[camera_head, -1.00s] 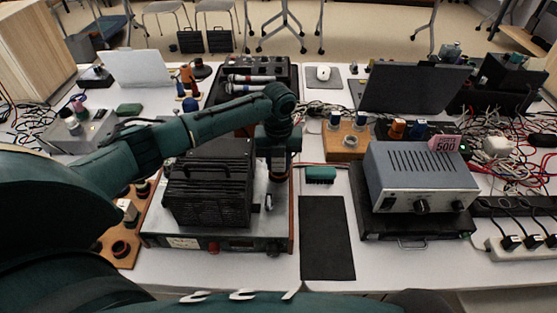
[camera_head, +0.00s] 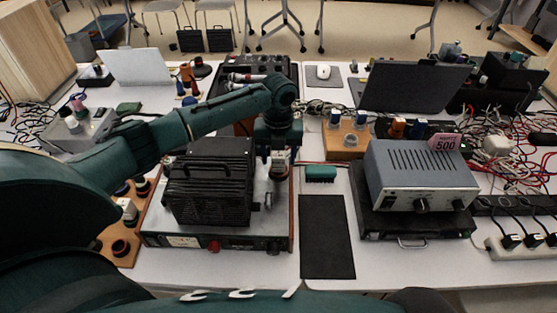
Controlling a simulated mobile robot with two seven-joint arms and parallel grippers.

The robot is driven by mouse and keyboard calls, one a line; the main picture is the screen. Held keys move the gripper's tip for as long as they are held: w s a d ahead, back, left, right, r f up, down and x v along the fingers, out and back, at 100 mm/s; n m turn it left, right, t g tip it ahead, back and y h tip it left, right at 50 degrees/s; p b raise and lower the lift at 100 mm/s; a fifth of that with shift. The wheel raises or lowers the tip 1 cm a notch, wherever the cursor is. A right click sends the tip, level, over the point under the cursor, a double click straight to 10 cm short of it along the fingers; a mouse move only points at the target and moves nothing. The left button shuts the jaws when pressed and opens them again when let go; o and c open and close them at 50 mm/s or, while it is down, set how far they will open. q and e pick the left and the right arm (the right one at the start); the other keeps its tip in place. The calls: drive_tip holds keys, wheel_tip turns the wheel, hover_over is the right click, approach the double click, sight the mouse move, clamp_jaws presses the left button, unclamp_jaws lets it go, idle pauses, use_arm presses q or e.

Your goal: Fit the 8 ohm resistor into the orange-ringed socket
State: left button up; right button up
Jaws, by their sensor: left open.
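My left gripper (camera_head: 278,172) points down over the right part of a silver-topped unit (camera_head: 220,238), beside a black finned box. It is open, and its fingertips are small and partly merge with the dark parts behind. A wooden block (camera_head: 343,153) right of it carries two blue-and-white cylinders (camera_head: 335,118) (camera_head: 361,120) and a pale ring. Orange-and-dark cylinders (camera_head: 397,128) stand behind the grey meter. I cannot tell which part is the 8 ohm resistor, and no orange-ringed socket can be made out. My right gripper is not in view.
The black finned box (camera_head: 208,185) stands close left of my gripper. The grey meter (camera_head: 422,178) with a pink "500" tag stands at right. A green brush-like block (camera_head: 320,173) lies between them. A black mat (camera_head: 326,237) at front centre is bare. Cables crowd the right side.

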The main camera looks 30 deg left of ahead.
sight(279, 154)
use_arm(q)
wheel_tip(279, 154, up, 10)
drive_tip(key=shift+r+b, duration=0.15)
drive_tip(key=shift+b, duration=0.25)
idle(0.3)
